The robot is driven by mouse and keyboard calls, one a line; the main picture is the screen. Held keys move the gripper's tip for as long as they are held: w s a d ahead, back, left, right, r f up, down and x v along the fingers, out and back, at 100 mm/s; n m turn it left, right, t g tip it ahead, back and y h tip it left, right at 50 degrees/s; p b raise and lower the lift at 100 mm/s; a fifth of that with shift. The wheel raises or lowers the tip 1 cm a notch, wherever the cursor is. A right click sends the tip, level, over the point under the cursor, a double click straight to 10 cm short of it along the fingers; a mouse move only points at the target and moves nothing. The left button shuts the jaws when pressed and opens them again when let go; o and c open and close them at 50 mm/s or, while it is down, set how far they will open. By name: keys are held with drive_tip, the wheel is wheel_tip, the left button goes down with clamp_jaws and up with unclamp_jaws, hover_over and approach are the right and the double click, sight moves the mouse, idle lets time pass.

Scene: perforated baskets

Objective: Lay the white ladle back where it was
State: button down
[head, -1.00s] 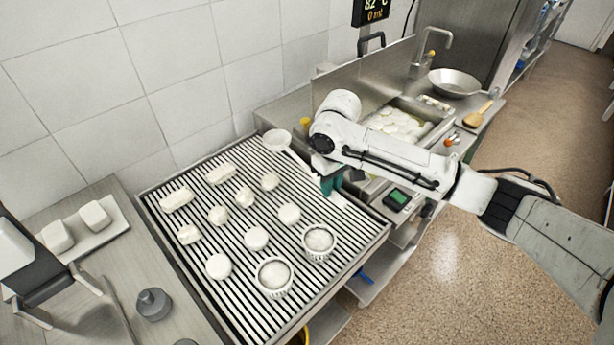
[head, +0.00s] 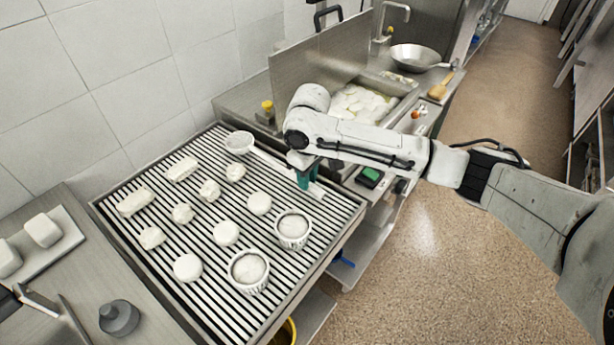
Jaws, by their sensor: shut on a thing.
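The white ladle (head: 270,160) lies along the back right part of the slatted draining rack (head: 350,218). Its round bowl (head: 239,142) is near the rack's back corner, and its handle runs toward the right edge. My gripper (head: 306,182), with teal fingers, is shut on the handle near its far end. The arm comes in from the right and hides part of the grip. I cannot tell whether the ladle touches the slats or is held just above them.
Several white cheeses, such as one round piece (head: 187,267), and two perforated baskets (head: 248,270) (head: 293,229) stand on the rack. A sink basin (head: 360,103) with white pieces is behind my arm. A grey knob-topped weight (head: 119,317) stands at lower left. Floor at right is clear.

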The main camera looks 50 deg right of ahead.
drive_tip(key=shift+f, duration=0.45)
drive_tip(key=shift+f+b, duration=0.3)
drive_tip(key=shift+f, duration=0.2)
idle(0.5)
drive_tip(key=c, duration=0.9)
unclamp_jaws()
drive_tip(key=shift+c, duration=0.2)
wheel_tip(320, 180, up, 11)
drive_tip(key=shift+s, duration=0.15)
drive_tip(key=shift+s+f, duration=0.1)
drive_tip(key=shift+f, duration=0.1)
